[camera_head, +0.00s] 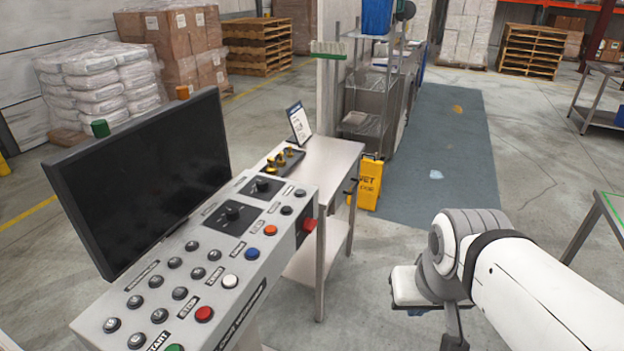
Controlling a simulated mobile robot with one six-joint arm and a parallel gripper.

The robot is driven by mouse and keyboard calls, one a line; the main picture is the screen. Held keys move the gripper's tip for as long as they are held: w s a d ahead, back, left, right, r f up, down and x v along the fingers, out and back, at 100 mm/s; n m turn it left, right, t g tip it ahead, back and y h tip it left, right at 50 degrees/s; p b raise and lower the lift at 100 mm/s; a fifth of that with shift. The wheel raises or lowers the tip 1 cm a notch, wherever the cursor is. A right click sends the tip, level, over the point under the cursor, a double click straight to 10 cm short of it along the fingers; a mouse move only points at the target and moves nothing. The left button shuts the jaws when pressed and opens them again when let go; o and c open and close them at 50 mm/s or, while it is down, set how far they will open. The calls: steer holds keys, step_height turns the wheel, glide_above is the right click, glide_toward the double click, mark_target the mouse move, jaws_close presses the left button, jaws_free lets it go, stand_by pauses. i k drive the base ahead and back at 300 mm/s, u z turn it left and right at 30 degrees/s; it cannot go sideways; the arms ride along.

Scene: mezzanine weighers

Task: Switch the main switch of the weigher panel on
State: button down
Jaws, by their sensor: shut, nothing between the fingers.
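The weigher panel (185,250) is a sloping light-grey console at the left centre. It carries several push buttons and two black rotary knobs on dark plates, an upper knob (262,185) and a lower knob (233,212). A red knob (309,224) sits on a dark plate at its right end face. The labels are too small to tell which is the main switch, or its position. My arm (530,285) reaches in from the lower right, well apart from the panel. Its lower end runs to the bottom edge, and I cannot make out the gripper fingers.
A dark monitor (145,180) stands behind the panel's buttons. A steel table (325,160) with a sign (299,123) adjoins the panel's far end. A yellow wet-floor sign (369,183) stands beyond. Open floor lies between panel and arm; another table (598,215) is at the right edge.

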mark_target(309, 225)
steer(key=u, duration=0.15)
steer(key=i, duration=0.95)
steer(key=u, duration=0.35)
